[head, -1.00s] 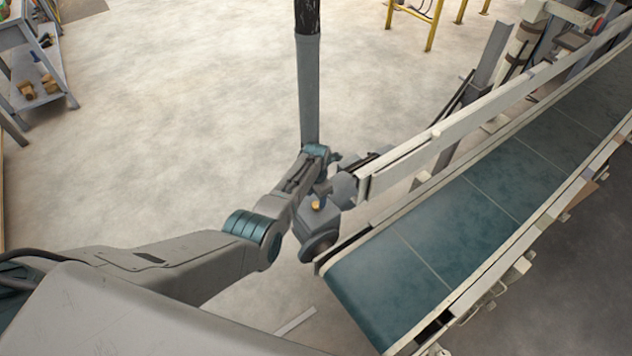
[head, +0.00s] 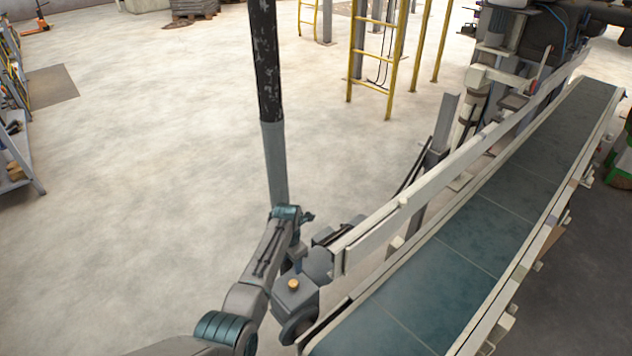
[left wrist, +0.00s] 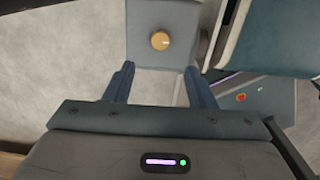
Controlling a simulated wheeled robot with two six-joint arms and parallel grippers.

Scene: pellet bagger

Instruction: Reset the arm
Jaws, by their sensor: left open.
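My left arm comes in from the bottom left of the head view. My left gripper (head: 298,264) points down just above a grey box (head: 286,299) with an orange-yellow knob (head: 293,284) on top. In the left wrist view, the gripper's two blue-grey fingers (left wrist: 159,70) are spread apart with nothing held between them. The grey box (left wrist: 145,19) and its round knob (left wrist: 160,41) show beyond the fingertips. I cannot tell whether a finger touches the box. My right gripper is not in view.
A conveyor with a teal belt (head: 468,239) and pale side rail (head: 440,195) runs from bottom centre to upper right, close beside the box. A dark and grey post (head: 272,110) stands behind the arm. Yellow frames (head: 375,60) stand farther back. Open floor (head: 150,180) lies to the left.

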